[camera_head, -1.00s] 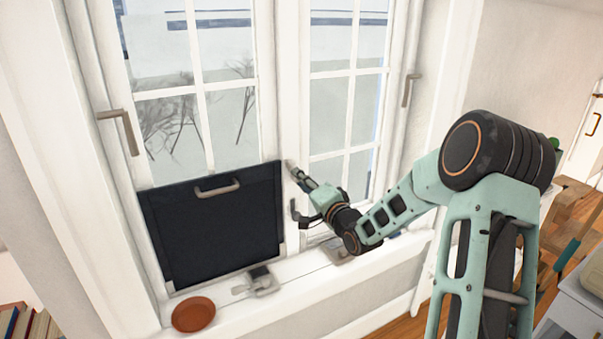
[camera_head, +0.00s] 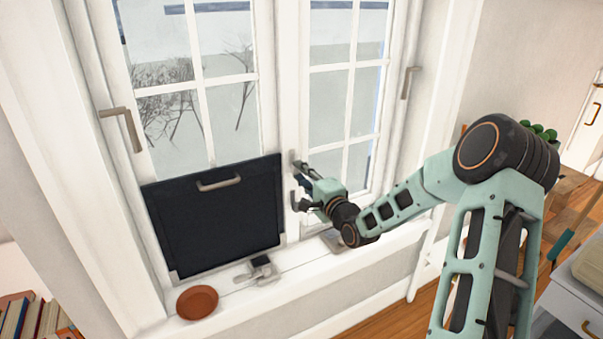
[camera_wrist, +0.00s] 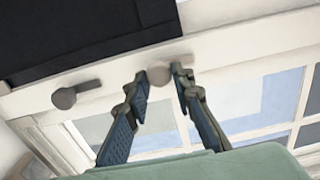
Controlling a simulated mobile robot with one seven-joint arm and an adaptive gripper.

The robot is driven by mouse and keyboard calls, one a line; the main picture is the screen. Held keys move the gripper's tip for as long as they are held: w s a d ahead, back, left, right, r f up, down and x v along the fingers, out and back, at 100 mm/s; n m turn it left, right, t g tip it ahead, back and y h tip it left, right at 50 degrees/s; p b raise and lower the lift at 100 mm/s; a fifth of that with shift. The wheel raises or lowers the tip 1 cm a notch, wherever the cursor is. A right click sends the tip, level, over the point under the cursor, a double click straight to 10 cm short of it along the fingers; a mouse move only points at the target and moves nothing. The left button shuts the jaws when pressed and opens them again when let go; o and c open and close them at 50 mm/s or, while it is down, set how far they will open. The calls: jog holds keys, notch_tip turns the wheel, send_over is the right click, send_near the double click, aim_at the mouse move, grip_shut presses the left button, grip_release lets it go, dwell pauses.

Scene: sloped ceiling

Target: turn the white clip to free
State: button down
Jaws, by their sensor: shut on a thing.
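Part of the clip is hidden by the fingers. In the head view, my gripper (camera_head: 297,181) is at the post by the panel's right edge, and the clip cannot be made out there. A second, darker grey clip (camera_wrist: 66,97) sits on the same post, left in the wrist view, apart from my fingers.
The panel has a pale handle (camera_head: 218,183) and stands against the left window. A terracotta saucer (camera_head: 197,302) and a small metal fitting (camera_head: 262,268) are on the sill (camera_head: 300,268). Window handles (camera_head: 124,125) stick out at left and right (camera_head: 409,82).

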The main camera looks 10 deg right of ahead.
jog(key=c, duration=1.7)
grip_release()
jog(key=v, duration=1.2)
